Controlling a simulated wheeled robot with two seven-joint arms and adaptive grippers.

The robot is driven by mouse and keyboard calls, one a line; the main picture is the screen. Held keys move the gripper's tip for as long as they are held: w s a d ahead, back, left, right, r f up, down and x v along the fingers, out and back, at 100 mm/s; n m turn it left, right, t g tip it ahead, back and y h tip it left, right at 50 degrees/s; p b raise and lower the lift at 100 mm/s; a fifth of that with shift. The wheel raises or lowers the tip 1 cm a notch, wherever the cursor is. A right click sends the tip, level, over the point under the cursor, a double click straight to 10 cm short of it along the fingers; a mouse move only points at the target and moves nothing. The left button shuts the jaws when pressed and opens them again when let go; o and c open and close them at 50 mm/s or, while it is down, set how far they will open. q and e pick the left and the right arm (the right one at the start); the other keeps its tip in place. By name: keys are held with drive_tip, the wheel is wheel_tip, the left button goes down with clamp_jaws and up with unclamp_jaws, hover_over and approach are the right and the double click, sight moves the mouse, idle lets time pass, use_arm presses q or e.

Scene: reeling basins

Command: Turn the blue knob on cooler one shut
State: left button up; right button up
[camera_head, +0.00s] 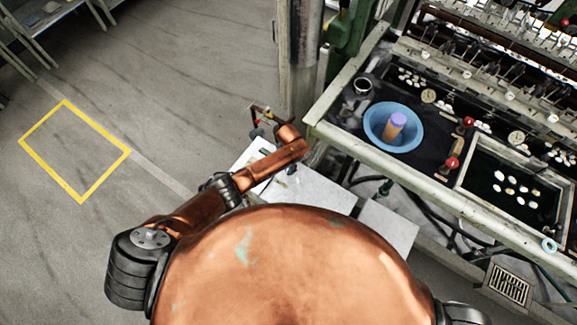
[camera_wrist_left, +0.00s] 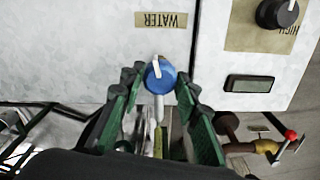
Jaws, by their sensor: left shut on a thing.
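The blue knob (camera_wrist_left: 164,81) is round with a white pointer mark and sits in the middle of the left wrist view. Its pointer is toward the top of the picture, near the tan WATER label (camera_wrist_left: 161,20), which reads upside down. The label is on the pale front of a cooler (camera_wrist_left: 75,45). My left gripper (camera_wrist_left: 157,78) is shut on the blue knob, with one green-lined finger on each side. In the head view my left arm reaches down beside the pale cooler tops (camera_head: 318,190), and the knob cannot be made out there. My right gripper is out of view.
A black knob (camera_wrist_left: 277,12) marked HIGH and a dark display (camera_wrist_left: 252,84) are on the panel to the right. A red-tipped valve (camera_wrist_left: 290,135) is at lower right. In the head view a reeling bench holds a blue basin (camera_head: 375,140). Open floor lies left.

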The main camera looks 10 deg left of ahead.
use_arm(q)
drive_tip(key=shift+m, duration=1.2)
drive_tip(key=o, duration=1.1)
drive_tip(key=shift+o, duration=0.2)
drive_tip(key=shift+r, duration=0.1)
wheel_tip(320, 180, up, 12)
